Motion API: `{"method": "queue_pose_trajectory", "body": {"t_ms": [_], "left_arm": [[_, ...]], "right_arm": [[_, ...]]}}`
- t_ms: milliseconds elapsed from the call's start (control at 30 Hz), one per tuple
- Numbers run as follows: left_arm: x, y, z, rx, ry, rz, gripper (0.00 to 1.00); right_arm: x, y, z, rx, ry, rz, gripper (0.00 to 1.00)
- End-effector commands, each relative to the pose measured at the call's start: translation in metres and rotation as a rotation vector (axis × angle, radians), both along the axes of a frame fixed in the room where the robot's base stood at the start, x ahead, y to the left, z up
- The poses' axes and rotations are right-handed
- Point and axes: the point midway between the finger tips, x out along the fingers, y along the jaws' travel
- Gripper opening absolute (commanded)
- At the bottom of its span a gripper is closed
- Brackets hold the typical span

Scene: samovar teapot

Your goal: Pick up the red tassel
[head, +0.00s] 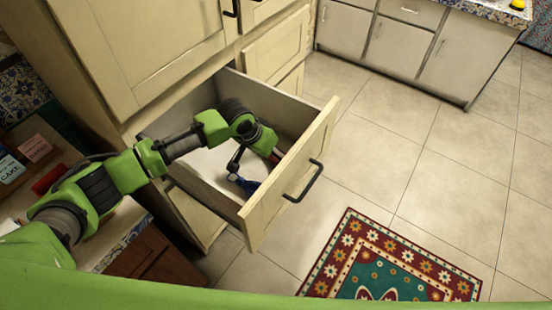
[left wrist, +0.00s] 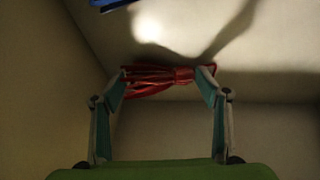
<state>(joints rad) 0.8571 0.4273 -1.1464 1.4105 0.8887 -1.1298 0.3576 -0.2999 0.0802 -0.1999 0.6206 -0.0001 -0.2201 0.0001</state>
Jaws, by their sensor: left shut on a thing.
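The red tassel (left wrist: 175,77) shows in the left wrist view, lying crosswise between the two fingers of my left gripper (left wrist: 168,82). The fingers press on its two ends, and my gripper is shut on it. Most of the tassel is hidden there by the gripper. My right gripper is not in view.
The open drawer (head: 290,168) has a front with a black handle (head: 305,181) and walls close around my gripper. A blue thing (head: 248,186) lies in the drawer near my fingers. A patterned rug (head: 390,262) lies on the open tiled floor.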

Motion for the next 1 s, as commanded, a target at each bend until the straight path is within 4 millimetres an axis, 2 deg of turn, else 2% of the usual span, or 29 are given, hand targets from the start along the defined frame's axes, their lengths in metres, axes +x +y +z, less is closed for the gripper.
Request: {"method": "queue_pose_trajectory", "body": {"t_ms": [100, 233, 600, 700, 833, 1000], "left_arm": [[-0.004, 0.002, -0.005, 0.005, 0.012, 0.001, 0.52], [-0.004, 0.001, 0.001, 0.004, 0.012, 0.002, 0.52], [-0.002, 0.001, 0.073, 0.001, 0.005, 0.0, 0.51], [-0.002, 0.001, 0.087, 0.001, 0.005, 0.0, 0.51], [-0.002, 0.001, 0.096, 0.003, 0.007, 0.001, 0.51], [-0.002, 0.001, 0.098, 0.003, 0.007, 0.001, 0.51]], "right_arm": [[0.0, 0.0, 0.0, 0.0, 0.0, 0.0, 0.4], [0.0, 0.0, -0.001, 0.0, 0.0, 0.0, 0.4], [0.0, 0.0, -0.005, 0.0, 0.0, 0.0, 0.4], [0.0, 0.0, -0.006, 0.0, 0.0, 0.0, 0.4], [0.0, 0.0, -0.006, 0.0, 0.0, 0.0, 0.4], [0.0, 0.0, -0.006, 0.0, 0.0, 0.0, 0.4]]}}
